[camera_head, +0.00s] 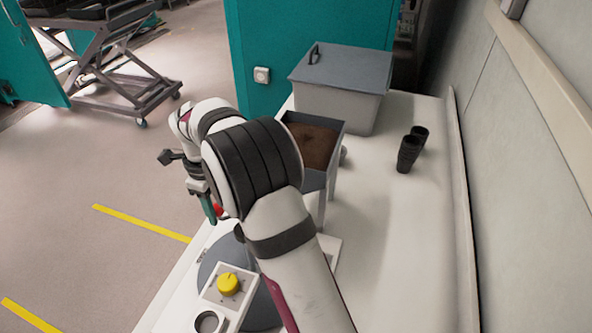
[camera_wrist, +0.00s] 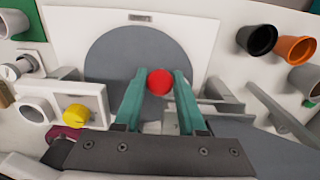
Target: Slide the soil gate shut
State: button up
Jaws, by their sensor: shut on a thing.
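A soil hopper (camera_head: 330,177) with brown soil (camera_head: 312,146) in its open top stands on legs on the white bench, behind my arm. In the wrist view a round red knob (camera_wrist: 159,83) sits between the teal fingertips of my gripper (camera_wrist: 159,77), which is shut on it. In the head view my gripper (camera_head: 211,208) points down left of the hopper, with a bit of red beside its fingers. The gate plate itself is mostly hidden by my arm and fingers, so I cannot tell how far open it is.
A grey disc (camera_wrist: 120,60) lies below the fingers. A panel with a yellow dial (camera_head: 229,283) stands near the front. A lidded grey bin (camera_head: 340,100) is behind the hopper. Dark pots (camera_head: 408,154) stand right, with clear bench around them. An orange pot (camera_wrist: 296,49) shows in the wrist view.

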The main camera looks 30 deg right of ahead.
jog(key=shift+w+d, duration=1.9)
jog(key=shift+w, duration=0.05)
jog(key=o, duration=0.9)
notch_tip(320, 180, up, 8)
jog(key=s+r+n, duration=0.5)
jog(key=s+n, duration=0.2)
jog(key=s, duration=0.4)
jog(key=s+a+f+n+y, duration=0.1)
jog(key=s+f+n, duration=0.2)
jog(key=s+n, duration=0.4)
jog(key=s+a+f+n, duration=0.1)
jog(key=s+n, duration=0.6)
jog(key=s, duration=1.2)
jog(key=shift+a+f+y, duration=0.4)
jog(key=shift+f, duration=0.5)
